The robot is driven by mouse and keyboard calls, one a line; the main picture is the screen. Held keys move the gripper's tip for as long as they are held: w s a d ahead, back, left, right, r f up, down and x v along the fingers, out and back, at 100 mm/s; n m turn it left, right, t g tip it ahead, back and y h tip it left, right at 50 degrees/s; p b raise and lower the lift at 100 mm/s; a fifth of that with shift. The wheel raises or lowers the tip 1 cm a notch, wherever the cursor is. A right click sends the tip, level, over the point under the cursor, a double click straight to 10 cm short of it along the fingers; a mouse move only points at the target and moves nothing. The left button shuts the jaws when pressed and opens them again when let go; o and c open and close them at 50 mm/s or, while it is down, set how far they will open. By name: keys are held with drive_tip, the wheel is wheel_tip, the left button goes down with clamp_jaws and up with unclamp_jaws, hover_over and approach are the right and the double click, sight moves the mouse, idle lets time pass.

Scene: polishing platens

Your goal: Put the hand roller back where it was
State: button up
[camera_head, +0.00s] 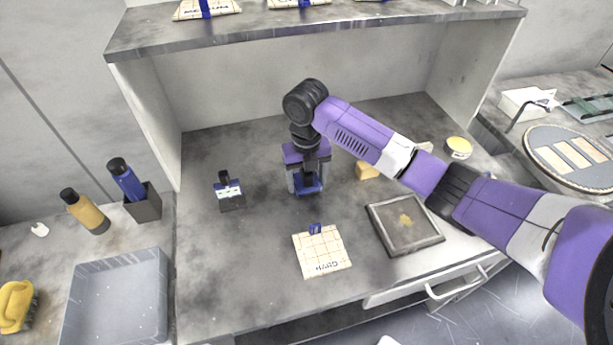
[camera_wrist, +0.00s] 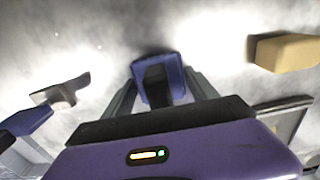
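A blue piece with a black middle part, which looks like the hand roller (camera_head: 309,188), is below my gripper (camera_head: 307,180) at the middle of the worktop. The wrist view shows the blue piece (camera_wrist: 174,78) at and beyond my fingertips (camera_wrist: 160,82). My two fingers are wide apart, one on each side of it. The black part is narrower than the gap, and I see no finger closed on it. Its underside is hidden, so I cannot tell whether it touches the worktop.
A checked cloth pad (camera_head: 322,255) lies in front, with a dark framed plate (camera_head: 405,230) at its right. A yellow block (camera_head: 367,171) sits close to my gripper's right. A shelf (camera_head: 330,30) overhangs the back. A grey tray (camera_head: 118,300) is at the left.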

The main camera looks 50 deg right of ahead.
drive_tip(key=shift+o, duration=0.3)
drive_tip(key=shift+w+r, duration=0.1)
drive_tip(key=shift+r, duration=0.1)
drive_tip(key=shift+r+p, duration=0.6)
drive_tip(key=shift+r, duration=0.15)
drive_tip(key=shift+r+b, duration=0.35)
drive_tip(key=shift+r, duration=0.05)
wheel_tip(320, 180, up, 11)
drive_tip(key=shift+b, duration=0.4)
